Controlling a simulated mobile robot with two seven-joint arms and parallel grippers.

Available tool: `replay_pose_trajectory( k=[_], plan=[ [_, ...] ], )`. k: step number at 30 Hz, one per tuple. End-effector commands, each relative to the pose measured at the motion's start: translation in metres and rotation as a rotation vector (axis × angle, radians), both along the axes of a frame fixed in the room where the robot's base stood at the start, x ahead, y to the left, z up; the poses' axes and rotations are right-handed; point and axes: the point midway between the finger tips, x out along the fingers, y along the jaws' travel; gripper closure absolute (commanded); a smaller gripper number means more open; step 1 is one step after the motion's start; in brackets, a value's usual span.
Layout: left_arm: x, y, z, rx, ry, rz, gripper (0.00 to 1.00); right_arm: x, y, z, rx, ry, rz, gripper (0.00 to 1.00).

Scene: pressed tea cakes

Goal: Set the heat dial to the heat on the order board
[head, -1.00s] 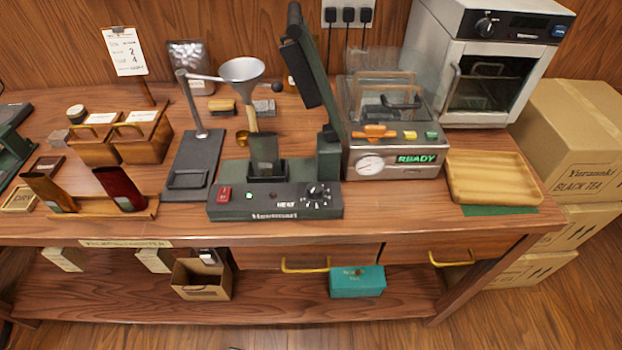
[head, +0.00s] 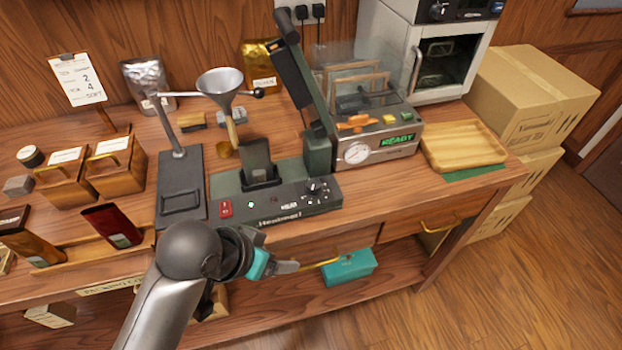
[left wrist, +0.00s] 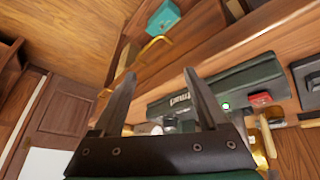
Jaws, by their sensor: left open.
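The heat dial (head: 315,187) is a dark knob with white marks at the right end of the dark green sealer's control panel (head: 270,208). Its exact setting is too small to read. The order board (head: 78,82) is a white card on a wooden stand at the back left; a 2, a 4 and "SOFT" show, but the line labels are blurred. My left gripper (head: 285,266) is in front of the table edge, below and apart from the dial. In the left wrist view its two fingers (left wrist: 158,88) are spread and empty, with the panel (left wrist: 205,88) beyond them.
A red switch (head: 225,208) and a small green light sit left of the dial. The raised sealer arm (head: 305,75) stands behind. A machine reading READY (head: 398,141) and a wooden tray (head: 462,146) are to the right. A drawer handle (head: 322,263) is near my left gripper.

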Motion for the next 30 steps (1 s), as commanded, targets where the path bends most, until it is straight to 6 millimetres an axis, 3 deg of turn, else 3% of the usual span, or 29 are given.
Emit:
replay_pose_trajectory(
  k=[2,16,23,30],
  plan=[
    [-0.001,-0.006,0.021,-0.006,-0.023,-0.040,0.23,-0.001,0.001,0.001,0.001,0.001,0.000,0.50],
    [0.057,-0.053,0.071,-0.014,-0.079,-0.358,0.23,0.000,-0.006,0.001,-0.007,-0.001,0.001,0.50],
    [0.083,-0.052,0.102,0.042,-0.064,-0.476,0.23,0.000,-0.006,0.001,-0.007,-0.001,0.001,0.50],
    [0.107,-0.033,0.139,0.113,-0.026,-0.525,0.23,0.000,-0.005,0.001,-0.006,0.000,0.000,0.50]
  ],
)
